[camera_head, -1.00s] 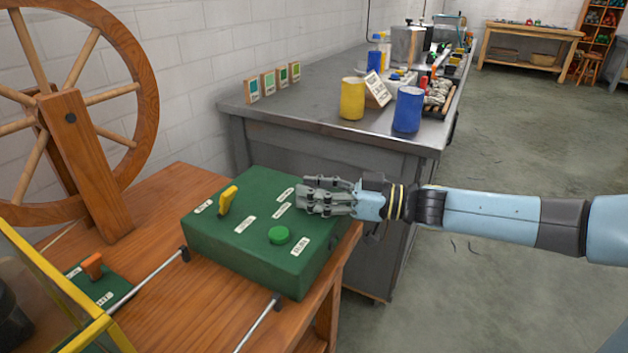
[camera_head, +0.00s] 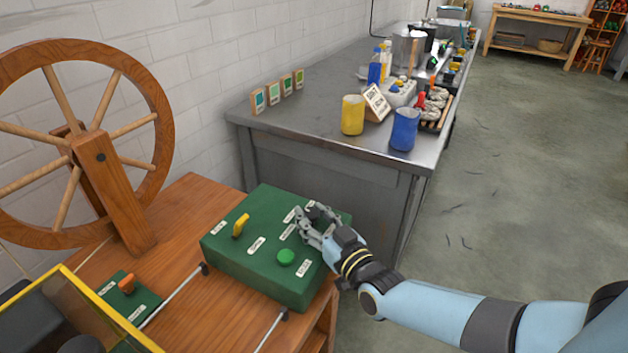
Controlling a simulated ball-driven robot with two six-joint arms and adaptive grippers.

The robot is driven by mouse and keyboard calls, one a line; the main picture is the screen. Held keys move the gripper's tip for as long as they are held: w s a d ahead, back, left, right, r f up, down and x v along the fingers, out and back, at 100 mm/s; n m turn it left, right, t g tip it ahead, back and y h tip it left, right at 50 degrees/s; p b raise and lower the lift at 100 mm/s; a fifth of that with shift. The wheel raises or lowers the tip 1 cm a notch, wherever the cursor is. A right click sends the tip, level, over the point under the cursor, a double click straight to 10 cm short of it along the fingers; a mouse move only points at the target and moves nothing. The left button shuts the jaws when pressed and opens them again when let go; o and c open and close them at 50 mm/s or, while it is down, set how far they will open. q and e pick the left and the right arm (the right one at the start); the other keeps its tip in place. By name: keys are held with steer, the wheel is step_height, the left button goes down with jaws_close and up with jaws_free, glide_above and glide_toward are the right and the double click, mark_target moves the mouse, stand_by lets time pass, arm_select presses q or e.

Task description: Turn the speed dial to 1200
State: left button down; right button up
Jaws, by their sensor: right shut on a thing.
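The green control box (camera_head: 255,262) sits on the wooden table, with a yellow lever (camera_head: 241,225), a green button (camera_head: 286,257) and several white labels on top. My right gripper (camera_head: 309,222) is at the back right of the box top, among the labels. Its fingers are shut on the speed dial, which they hide, so its pointer and setting cannot be read. The labels are too small to read. My left gripper is not in view.
A wooden spinning wheel (camera_head: 157,180) stands at the left. A small green panel with an orange switch (camera_head: 127,284) and a yellow-framed case (camera_head: 117,322) are at the lower left. The grey bench (camera_head: 300,120) behind holds a yellow cup (camera_head: 352,115) and a blue cup (camera_head: 404,130).

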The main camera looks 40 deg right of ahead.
steer(key=shift+m+h, duration=0.3)
steer(key=shift+h, duration=0.1)
steer(key=o, duration=1.1)
steer(key=shift+o, duration=0.2)
steer(key=v, duration=1.2)
steer(key=shift+a, duration=0.15)
